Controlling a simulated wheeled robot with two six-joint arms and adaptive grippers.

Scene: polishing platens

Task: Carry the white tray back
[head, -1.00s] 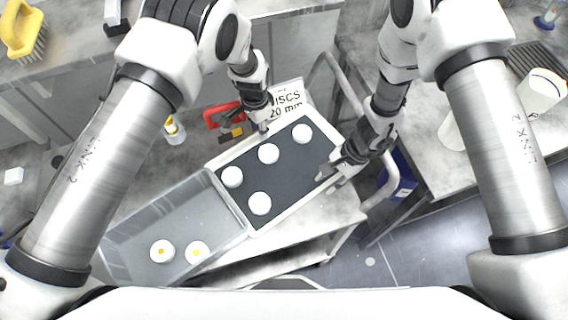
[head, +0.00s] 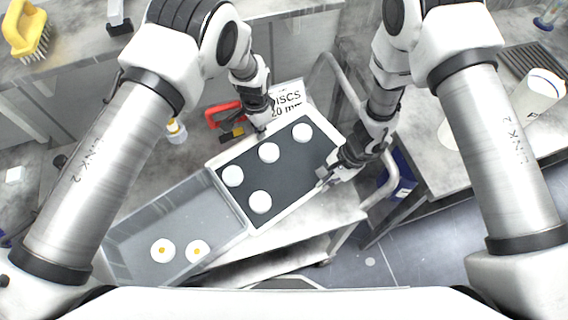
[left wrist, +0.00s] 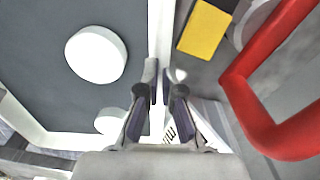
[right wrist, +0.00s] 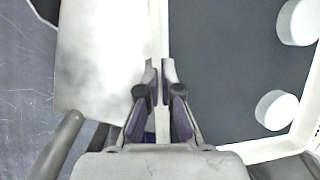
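The white tray (head: 291,209) has a dark grey floor and lies on the cart top, with several white discs (head: 268,153) in it. My left gripper (head: 262,128) is at the tray's far left long side. In the left wrist view its fingers (left wrist: 164,85) are close together on either side of the white rim. The tray appears level and resting on the cart.
A clear grey bin (head: 130,232) with two yellow-dotted white discs stands against the tray's lower left end. A red-handled tool (head: 222,113), a small bottle (head: 176,130) and a "DISCS 20 mm" label (head: 288,97) are close by. A cart handle (head: 375,195) curves at right.

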